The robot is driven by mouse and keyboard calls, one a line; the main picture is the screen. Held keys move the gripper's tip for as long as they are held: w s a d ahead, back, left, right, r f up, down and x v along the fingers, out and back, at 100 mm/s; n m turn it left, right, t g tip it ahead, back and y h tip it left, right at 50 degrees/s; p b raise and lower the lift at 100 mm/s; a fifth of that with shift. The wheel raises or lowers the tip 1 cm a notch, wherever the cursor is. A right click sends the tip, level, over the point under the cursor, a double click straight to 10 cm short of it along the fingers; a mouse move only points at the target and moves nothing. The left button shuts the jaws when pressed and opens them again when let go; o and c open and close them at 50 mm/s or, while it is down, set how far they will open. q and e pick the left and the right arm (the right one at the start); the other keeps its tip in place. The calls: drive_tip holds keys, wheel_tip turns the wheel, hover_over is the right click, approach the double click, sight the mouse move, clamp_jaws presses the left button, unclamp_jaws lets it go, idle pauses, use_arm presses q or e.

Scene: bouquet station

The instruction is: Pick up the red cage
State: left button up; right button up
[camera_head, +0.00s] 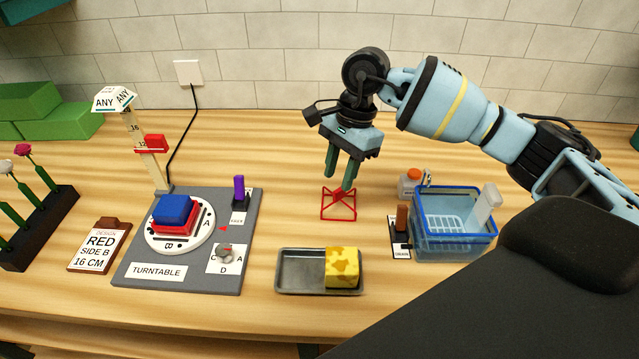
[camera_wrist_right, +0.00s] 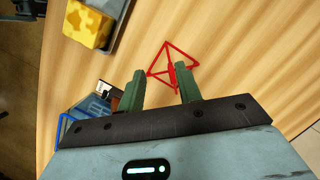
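The red cage (camera_head: 338,206) is a small wire frame standing on the wooden table, right of the picture's middle. It also shows in the right wrist view (camera_wrist_right: 168,60), just beyond the fingertips. My right gripper (camera_head: 342,182) points down over the cage, its green fingers apart, with nothing seen between them. In the right wrist view the open fingers (camera_wrist_right: 159,88) are spread, and the right finger is near or overlaps the cage's lower part. I cannot tell whether it touches. My left gripper is not in view.
A grey tray (camera_head: 300,285) with a yellow sponge block (camera_head: 342,268) lies in front of the cage. A blue basket (camera_head: 455,247), an orange-capped bottle (camera_head: 410,183) and a brown-handled switch (camera_head: 401,222) stand right. The turntable board (camera_head: 228,275) is left. Bare table surrounds the cage.

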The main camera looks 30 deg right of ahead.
sight(339, 199)
drive_tip(key=d, duration=0.1)
drive_tip(key=w+r+h, duration=0.1)
drive_tip(key=d, duration=0.1)
drive_tip(key=shift+w+d+r, duration=0.25)
drive_tip(key=shift+d+r, duration=0.05)
drive_tip(key=shift+r, duration=0.05)
drive_tip(key=shift+a+f+p, duration=0.15)
drive_tip(key=shift+a+f, duration=0.05)
drive_tip(key=shift+f, duration=1.1)
drive_tip(key=shift+a+f+p, duration=0.15)
drive_tip(key=shift+f+p, duration=0.05)
drive_tip(key=shift+f, duration=1.1)
drive_tip(key=shift+a+f+p, duration=0.15)
drive_tip(key=shift+a+f, duration=0.05)
drive_tip(key=shift+f, duration=1.1)
drive_tip(key=shift+c, duration=0.4)
clamp_jaws()
